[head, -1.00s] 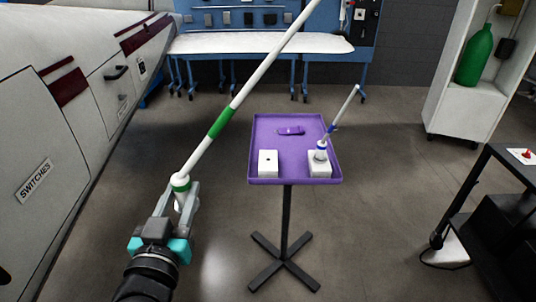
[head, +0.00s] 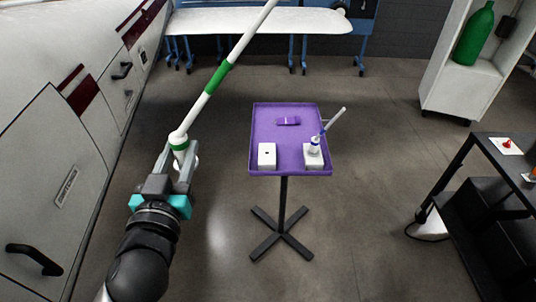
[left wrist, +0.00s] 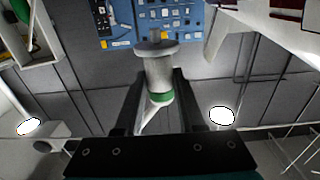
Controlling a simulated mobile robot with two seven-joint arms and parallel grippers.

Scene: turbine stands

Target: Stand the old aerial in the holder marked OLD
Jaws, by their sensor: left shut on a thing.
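My left gripper (head: 178,165) is shut on a white aerial with green bands (head: 207,95). The aerial leans up and to the right, its tip out of the head view. In the left wrist view, its flanged grey-white base (left wrist: 157,65) sits between the two fingers. Two white holder blocks stand on a purple tray: the left one (head: 267,156) is empty with a dark hole on top. The right one (head: 314,162) holds a tilted white aerial with blue bands (head: 331,121). No OLD marking is legible. My right gripper is not in view.
The purple tray (head: 286,137) stands on a black pedestal with a cross foot, right of my gripper. A small purple item (head: 288,121) lies on it. A white panelled body (head: 60,150) runs along the left. A dark cart (head: 485,200) stands at right. Floor between is clear.

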